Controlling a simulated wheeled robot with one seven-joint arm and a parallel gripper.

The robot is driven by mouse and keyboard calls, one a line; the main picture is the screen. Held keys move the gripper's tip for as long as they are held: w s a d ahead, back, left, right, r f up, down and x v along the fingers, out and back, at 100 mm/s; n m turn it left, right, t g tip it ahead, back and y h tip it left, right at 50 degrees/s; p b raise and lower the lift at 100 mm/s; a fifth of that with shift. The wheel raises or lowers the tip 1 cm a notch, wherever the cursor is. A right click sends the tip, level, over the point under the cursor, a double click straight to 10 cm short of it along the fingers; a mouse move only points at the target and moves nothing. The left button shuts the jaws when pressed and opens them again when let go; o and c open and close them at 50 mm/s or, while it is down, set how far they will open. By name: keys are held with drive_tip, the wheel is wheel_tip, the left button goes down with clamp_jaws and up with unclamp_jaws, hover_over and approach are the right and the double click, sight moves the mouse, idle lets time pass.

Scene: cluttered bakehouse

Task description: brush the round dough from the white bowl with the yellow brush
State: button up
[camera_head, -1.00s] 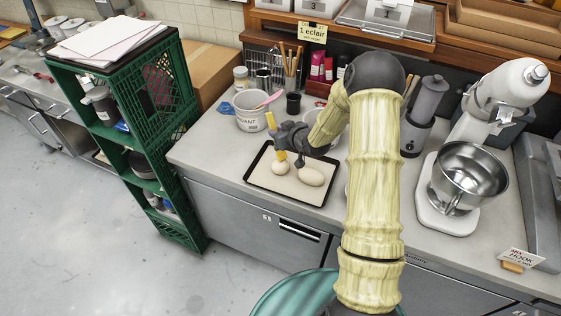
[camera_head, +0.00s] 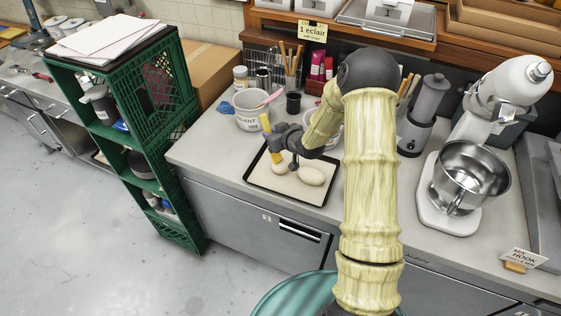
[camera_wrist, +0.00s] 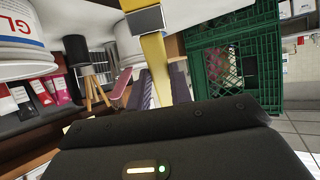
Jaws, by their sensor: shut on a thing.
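My gripper (camera_head: 274,143) is shut on the yellow brush (camera_head: 265,122) above the tray's left part. The brush is nearly upright, its lower end down at the round dough (camera_head: 279,169), partly covering it; I cannot tell whether they touch. In the wrist view the brush (camera_wrist: 155,60) shows its yellow shaft and metal ferrule. The round dough lies on a dark-rimmed tray (camera_head: 262,189), left of a longer oval dough (camera_head: 311,176). A white tub (camera_head: 249,116) with a pink-handled tool stands behind the tray. I cannot tell whether it is the white bowl.
A small black cup (camera_head: 293,103) and a holder with wooden handles (camera_head: 291,70) stand behind the tray. A stand mixer (camera_head: 470,170) is at right. A green crate shelf (camera_head: 150,130) stands left of the counter. The counter's front left is clear.

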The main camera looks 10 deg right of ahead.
drive_tip(key=shift+d, duration=0.1)
drive_tip(key=shift+w+d+p, duration=0.15)
drive_tip(key=shift+w+d, duration=0.1)
drive_tip(key=shift+d, duration=0.25)
drive_tip(key=shift+w+d+p, duration=0.15)
drive_tip(key=shift+w+d, duration=0.05)
drive_tip(key=shift+d, duration=0.25)
drive_tip(key=shift+s+a, duration=0.1)
drive_tip(key=shift+a, duration=0.1)
drive_tip(key=shift+s+a+b, duration=0.2)
drive_tip(key=shift+a+b, duration=0.1)
drive_tip(key=shift+a, duration=0.15)
drive_tip(key=shift+s+a+b, duration=0.2)
drive_tip(key=shift+a+b, duration=0.1)
drive_tip(key=shift+a, duration=0.15)
drive_tip(key=shift+w+d, duration=0.1)
drive_tip(key=shift+d, duration=0.1)
drive_tip(key=shift+w+d+p, duration=0.2)
drive_tip(key=shift+d, duration=0.25)
drive_tip(key=shift+w+d+p, duration=0.15)
drive_tip(key=shift+w+d, duration=0.05)
drive_tip(key=shift+d, duration=0.25)
drive_tip(key=shift+a, duration=0.15)
drive_tip(key=shift+s+a+b, duration=0.5)
drive_tip(key=shift+a+b, duration=0.15)
drive_tip(key=shift+a, duration=0.25)
